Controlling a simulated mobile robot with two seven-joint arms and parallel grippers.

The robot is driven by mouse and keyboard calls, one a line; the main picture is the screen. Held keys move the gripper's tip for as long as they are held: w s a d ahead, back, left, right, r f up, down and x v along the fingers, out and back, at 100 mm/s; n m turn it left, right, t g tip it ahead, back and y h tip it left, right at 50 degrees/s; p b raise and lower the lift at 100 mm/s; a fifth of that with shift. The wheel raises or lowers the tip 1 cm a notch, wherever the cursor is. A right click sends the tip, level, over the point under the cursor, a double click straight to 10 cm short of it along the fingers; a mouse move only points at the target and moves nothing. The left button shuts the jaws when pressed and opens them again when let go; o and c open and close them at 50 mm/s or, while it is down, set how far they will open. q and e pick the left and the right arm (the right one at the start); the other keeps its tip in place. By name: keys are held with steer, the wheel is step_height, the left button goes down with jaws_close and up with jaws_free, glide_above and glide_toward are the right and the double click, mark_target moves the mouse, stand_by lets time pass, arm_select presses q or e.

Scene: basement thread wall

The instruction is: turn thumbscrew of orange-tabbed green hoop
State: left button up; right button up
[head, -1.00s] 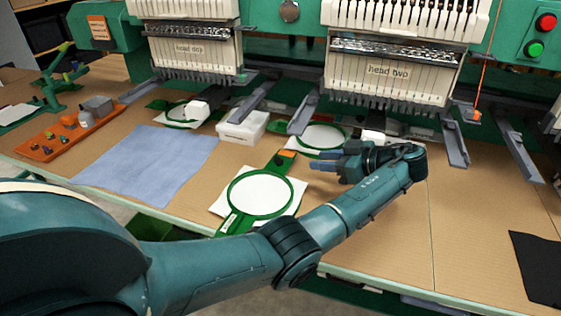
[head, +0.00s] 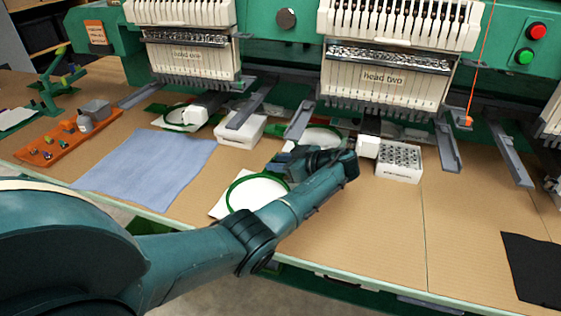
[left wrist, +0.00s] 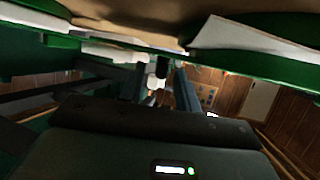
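The green hoop (head: 231,190) lies flat on the table over white cloth (head: 262,190). My left forearm and wrist cover its right and far side, and its orange tab is hidden in the head view. My left gripper (head: 283,160) is low at the far end of this hoop. In the left wrist view, the two fingers of the left gripper (left wrist: 158,85) stand apart with a gap. A small pale and dark part (left wrist: 153,80) shows between or beyond them; I cannot tell whether it is the thumbscrew. Green edges and white cloth hang close above the fingers. My right gripper is not in view.
Another green hoop (head: 318,137) lies just beyond, under head two (head: 385,80). A white box (head: 241,130) and a white box with round holes (head: 399,162) stand nearby. A blue cloth (head: 150,168) and an orange tray (head: 65,140) lie left. The right tabletop is mostly clear.

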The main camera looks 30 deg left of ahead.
arm_select(q)
steer(key=shift+c, duration=0.3)
jaws_close()
steer(key=shift+s+r+m+t+p, duration=0.15)
steer(key=shift+m+t+p, duration=0.35)
steer(key=shift+p, duration=0.55)
steer(key=shift+s+m+t+h+p, duration=0.1)
steer(key=shift+m+t+h+p, duration=0.2)
steer(key=shift+m+t+p, duration=0.85)
steer(key=shift+s+m+t+h, duration=0.1)
steer(key=shift+m+t+h, duration=0.2)
steer(key=shift+m+t, duration=0.35)
steer(key=shift+a+m+t+h+p, duration=0.1)
steer(key=shift+m+t+h+p, duration=0.55)
steer(key=shift+t, duration=0.25)
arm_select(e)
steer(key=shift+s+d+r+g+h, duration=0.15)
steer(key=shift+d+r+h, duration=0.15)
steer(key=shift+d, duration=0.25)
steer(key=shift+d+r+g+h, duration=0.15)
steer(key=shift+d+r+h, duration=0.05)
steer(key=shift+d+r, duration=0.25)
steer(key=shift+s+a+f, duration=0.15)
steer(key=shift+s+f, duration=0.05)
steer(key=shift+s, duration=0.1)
